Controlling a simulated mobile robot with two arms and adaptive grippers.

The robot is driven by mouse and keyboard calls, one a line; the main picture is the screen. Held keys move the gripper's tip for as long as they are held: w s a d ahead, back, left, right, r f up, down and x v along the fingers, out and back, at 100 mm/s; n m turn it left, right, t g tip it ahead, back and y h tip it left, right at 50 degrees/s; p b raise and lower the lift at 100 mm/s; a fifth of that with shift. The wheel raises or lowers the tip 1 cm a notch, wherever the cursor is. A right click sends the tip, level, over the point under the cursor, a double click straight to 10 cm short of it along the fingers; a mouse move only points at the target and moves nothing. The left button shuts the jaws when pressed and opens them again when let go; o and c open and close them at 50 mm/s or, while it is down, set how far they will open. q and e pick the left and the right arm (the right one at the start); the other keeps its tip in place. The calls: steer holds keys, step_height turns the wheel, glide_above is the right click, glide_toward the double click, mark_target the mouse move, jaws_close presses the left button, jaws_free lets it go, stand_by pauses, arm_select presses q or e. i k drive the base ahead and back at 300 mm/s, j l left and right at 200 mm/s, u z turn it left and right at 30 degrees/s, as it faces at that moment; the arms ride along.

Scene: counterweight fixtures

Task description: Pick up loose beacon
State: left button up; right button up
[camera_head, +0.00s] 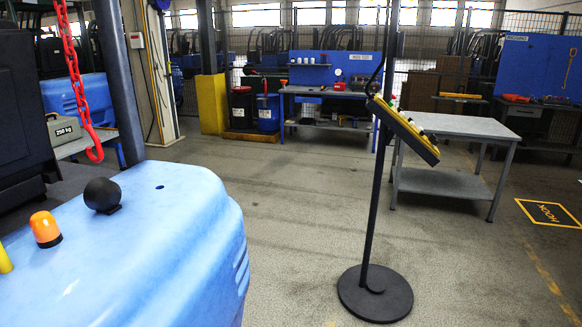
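An orange beacon (45,229) with a dark base sits on top of the blue counterweight (150,235) at the lower left. It looks slightly tilted, and I cannot tell whether it is loose or fixed. A black ball-shaped piece (102,194) on a small dark foot stands behind it to the right, apart from it. A small dark hole (160,187) shows in the blue surface further back. Neither of my grippers shows in this view.
A red chain with a hook (94,148) hangs above the counterweight's far left. A yellow piece (4,260) shows at the left edge. A black stand with a tilted panel (373,295) stands right of the counterweight. A grey table (460,127) is behind it. Open floor lies between.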

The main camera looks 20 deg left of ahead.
mark_target(45, 230)
steer(key=i+u, duration=0.2)
steer(key=u, duration=0.25)
steer(key=i+l+u, duration=0.1)
steer(key=u, duration=0.4)
steer(key=i+l+u, duration=0.15)
steer(key=u, duration=0.3)
steer(key=i+l+u, duration=0.2)
steer(key=u, duration=0.3)
